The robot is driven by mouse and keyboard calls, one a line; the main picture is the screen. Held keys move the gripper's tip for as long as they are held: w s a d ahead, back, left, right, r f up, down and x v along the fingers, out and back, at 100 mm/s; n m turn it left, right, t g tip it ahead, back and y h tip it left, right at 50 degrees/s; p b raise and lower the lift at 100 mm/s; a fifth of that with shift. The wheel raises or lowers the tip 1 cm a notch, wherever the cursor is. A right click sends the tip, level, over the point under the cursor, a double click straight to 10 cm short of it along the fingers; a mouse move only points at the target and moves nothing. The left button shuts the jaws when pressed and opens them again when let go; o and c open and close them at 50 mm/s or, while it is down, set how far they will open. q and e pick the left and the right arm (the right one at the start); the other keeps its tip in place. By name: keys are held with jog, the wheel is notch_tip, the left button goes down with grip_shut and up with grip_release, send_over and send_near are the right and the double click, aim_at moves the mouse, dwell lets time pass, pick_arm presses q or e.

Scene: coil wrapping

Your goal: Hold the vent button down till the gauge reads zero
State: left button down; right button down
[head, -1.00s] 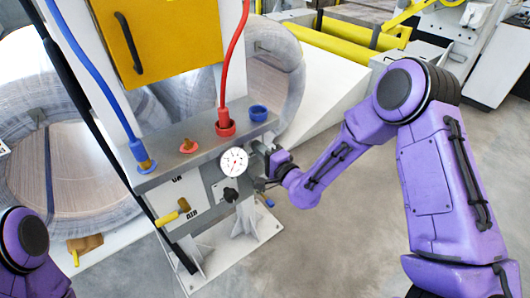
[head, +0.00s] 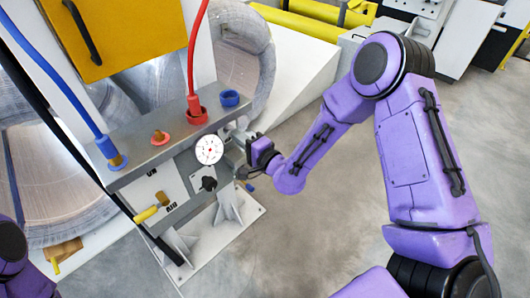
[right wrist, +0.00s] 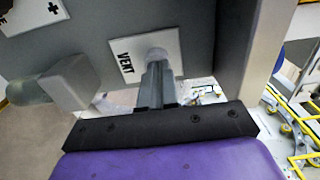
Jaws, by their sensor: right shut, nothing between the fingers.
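The white round gauge (head: 209,150) is on the front of the grey panel; its needle is too small to read surely. In the right wrist view a white plate lettered VENT (right wrist: 125,62) carries a pale round vent button (right wrist: 157,53). My right gripper (right wrist: 156,76) is shut and empty, its fingertips right at the button and partly covering it. They look to be touching it, but I cannot tell how far it is pressed. In the head view my right gripper (head: 239,141) is at the panel's right end, where the button is hidden. My left gripper is out of view.
The panel (head: 140,170) carries a blue hose (head: 50,75), a red hose (head: 193,60), a blue port ring (head: 230,98), a black knob (head: 208,183) and a yellow-handled lever (head: 150,212). A wrapped coil (head: 245,60) stands behind. Floor (head: 310,230) at the right is clear.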

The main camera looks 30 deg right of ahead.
jog(key=v, duration=1.2)
jog(key=shift+b, duration=0.4)
jog(key=shift+a, duration=0.1)
jog(key=s+d+f+n+g+h+p, duration=0.3)
jog(key=s+f+g, duration=0.2)
jog(key=f, duration=0.2)
jog(key=s+d+f+n+g+h+p, duration=0.2)
jog(key=s+d+f+n+g+h, duration=0.15)
jog(key=s+f, duration=0.2)
jog(key=s+f+g+h+p, duration=0.1)
jog(key=s+f+g+p, duration=0.1)
jog(key=s, duration=0.5)
jog(key=s+f+n+g+h+p, duration=0.1)
jog(key=s+f+g+p, duration=0.1)
jog(key=s, duration=0.6)
jog(key=shift+s+d+f+g, duration=0.15)
jog(key=shift+d+f+g, duration=0.2)
jog(key=shift+f+g, duration=0.3)
